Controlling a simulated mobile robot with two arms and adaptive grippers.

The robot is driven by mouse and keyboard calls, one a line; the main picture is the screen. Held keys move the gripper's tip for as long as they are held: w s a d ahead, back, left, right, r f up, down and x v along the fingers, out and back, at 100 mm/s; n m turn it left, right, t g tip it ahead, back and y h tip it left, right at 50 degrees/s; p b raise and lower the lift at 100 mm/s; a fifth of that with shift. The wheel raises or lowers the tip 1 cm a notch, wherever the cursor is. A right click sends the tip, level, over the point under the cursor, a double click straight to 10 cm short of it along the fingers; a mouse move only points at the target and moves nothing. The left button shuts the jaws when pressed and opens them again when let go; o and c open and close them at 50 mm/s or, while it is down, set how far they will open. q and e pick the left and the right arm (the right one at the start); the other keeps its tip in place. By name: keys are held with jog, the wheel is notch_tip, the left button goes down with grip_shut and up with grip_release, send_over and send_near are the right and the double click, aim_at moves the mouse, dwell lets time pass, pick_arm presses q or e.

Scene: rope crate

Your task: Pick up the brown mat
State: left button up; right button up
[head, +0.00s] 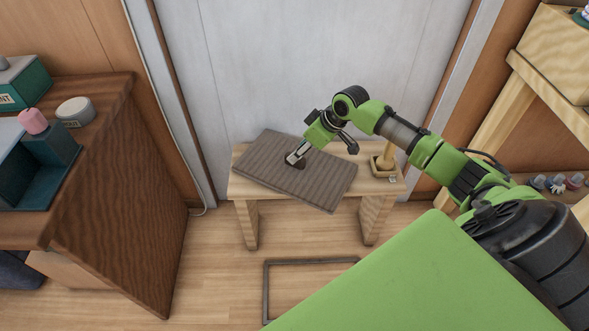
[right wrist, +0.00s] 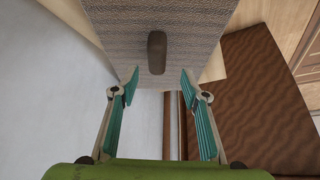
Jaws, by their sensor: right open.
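The brown mat (head: 325,186) lies slanted on a small light wooden table (head: 240,188), with its front right corner past the front edge. A dark rounded grip (right wrist: 156,52) stands on the mat's surface. My right gripper (head: 293,158) is over the middle of the mat, at this grip. In the right wrist view the gripper (right wrist: 159,74) is open, its fingers on either side of the grip's line and apart from it. The mat (right wrist: 205,35) fills the top of that view. My left gripper is not in view.
A wooden holder (head: 384,166) with an upright piece stands on the table's right end. A dark brown cabinet (head: 130,190) stands at the left with boxes on it. A wooden shelf (head: 500,105) is at the right. A grey frame (head: 266,290) lies on the floor in front.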

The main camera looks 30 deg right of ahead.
jog(key=shift+d+b+x, duration=0.2)
jog(key=shift+b+x, duration=0.35)
jog(key=shift+x, duration=0.95)
jog(key=shift+d+b+x, duration=0.2)
jog(key=shift+b+x, duration=0.35)
jog(key=shift+x, duration=0.9)
jog(key=shift+s+f, duration=0.15)
jog(key=shift+s, duration=0.1)
grip_shut()
jog(key=shift+w, duration=0.1)
